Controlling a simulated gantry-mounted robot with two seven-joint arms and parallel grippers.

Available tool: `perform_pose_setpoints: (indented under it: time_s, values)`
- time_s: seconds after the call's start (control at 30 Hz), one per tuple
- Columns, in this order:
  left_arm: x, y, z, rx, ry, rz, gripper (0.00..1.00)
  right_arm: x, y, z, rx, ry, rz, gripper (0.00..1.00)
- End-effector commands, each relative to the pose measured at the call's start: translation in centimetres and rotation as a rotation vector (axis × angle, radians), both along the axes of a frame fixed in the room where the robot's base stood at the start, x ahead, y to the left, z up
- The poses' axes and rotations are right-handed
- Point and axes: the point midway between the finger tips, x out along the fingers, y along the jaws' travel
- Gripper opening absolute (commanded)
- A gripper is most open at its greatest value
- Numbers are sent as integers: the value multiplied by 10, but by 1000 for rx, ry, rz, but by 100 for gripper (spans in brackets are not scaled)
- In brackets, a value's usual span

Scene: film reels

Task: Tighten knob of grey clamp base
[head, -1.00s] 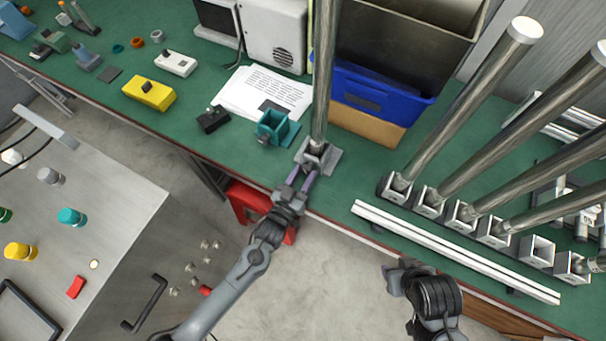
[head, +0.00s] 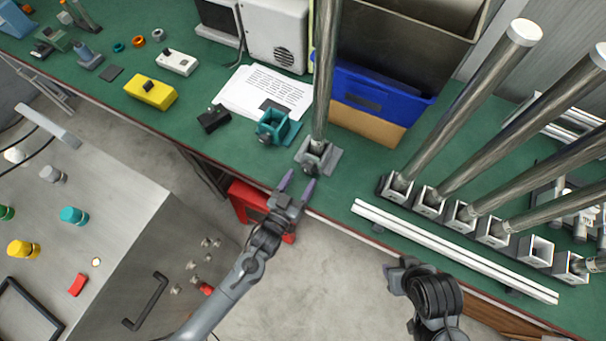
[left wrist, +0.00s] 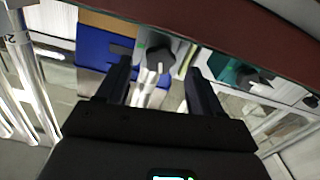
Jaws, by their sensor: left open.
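The grey clamp base (head: 325,160) sits near the table's front edge with a tall metal pole (head: 324,75) standing in it. In the left wrist view its dark knob (left wrist: 160,56) faces me, between and beyond the fingertips. My left gripper (head: 297,184) is open and empty, just in front of the base and apart from it. Its spread fingers also show in the left wrist view (left wrist: 160,75). My right gripper (head: 393,276) hangs off the table's front, right of the left one; its jaw opening is not clear.
A teal clamp base (head: 271,122) stands left of the grey one, with its dark knob (left wrist: 247,76) in the left wrist view. A white rail (head: 450,250) and several poles in holders stand right. A blue bin (head: 375,97) is behind. A red box (head: 250,203) is below the table edge.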

Motion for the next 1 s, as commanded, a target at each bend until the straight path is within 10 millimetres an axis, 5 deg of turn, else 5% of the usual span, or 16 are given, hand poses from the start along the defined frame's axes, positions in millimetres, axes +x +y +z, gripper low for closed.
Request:
perform_pose_setpoints:
  time_s: [0.43, 1.0]
  values:
    - [-64, 28, 0, 2, 1, 0, 66, 0, 2, 12, 8, 0, -5, 43]
    - [-75, 32, 2, 1, 1, 0, 66, 0, 2, 14, 9, 0, -5, 43]
